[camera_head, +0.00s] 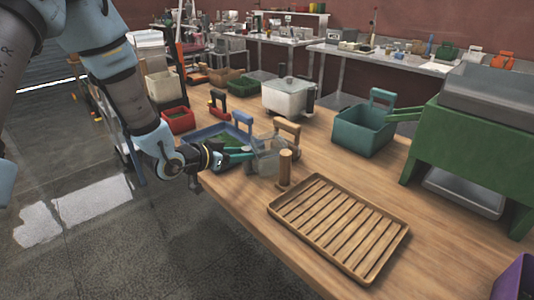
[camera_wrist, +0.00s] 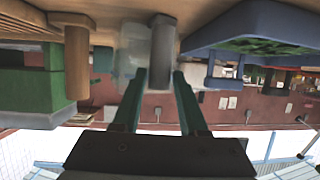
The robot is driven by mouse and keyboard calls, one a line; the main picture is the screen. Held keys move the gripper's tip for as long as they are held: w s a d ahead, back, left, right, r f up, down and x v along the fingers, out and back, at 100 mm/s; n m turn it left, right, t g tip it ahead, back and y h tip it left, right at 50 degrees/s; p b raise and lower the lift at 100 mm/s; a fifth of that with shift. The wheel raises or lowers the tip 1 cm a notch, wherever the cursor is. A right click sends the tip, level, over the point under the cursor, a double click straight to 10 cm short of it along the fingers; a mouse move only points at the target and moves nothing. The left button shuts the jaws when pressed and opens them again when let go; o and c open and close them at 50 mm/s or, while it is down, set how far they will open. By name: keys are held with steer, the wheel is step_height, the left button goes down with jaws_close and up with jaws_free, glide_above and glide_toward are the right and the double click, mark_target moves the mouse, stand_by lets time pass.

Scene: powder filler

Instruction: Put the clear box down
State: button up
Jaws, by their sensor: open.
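The clear box (camera_head: 266,160) is see-through and stands on the wooden table beside a short wooden post (camera_head: 285,168). In the wrist view, which is upside down, the clear box (camera_wrist: 132,55) shows faintly beyond the fingertips. A grey upright cylinder (camera_wrist: 163,45) is in front of it; I cannot tell if it is part of the box. My gripper (camera_head: 238,153) reaches in from the left, low over the table. Its two green fingers (camera_wrist: 160,76) are apart, with the cylinder's end in line with the gap. Contact is unclear.
A slatted wooden tray (camera_head: 308,217) lies in front at the right. A blue tray (camera_head: 203,134) is close behind my gripper. A teal box (camera_head: 364,138), a white pot (camera_head: 287,98) and a green stand (camera_head: 462,150) are farther back. Bare table (camera_head: 235,191) shows nearer the front edge.

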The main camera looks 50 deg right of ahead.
jaws_close()
steer(key=shift+r, duration=0.15)
stand_by(0.4)
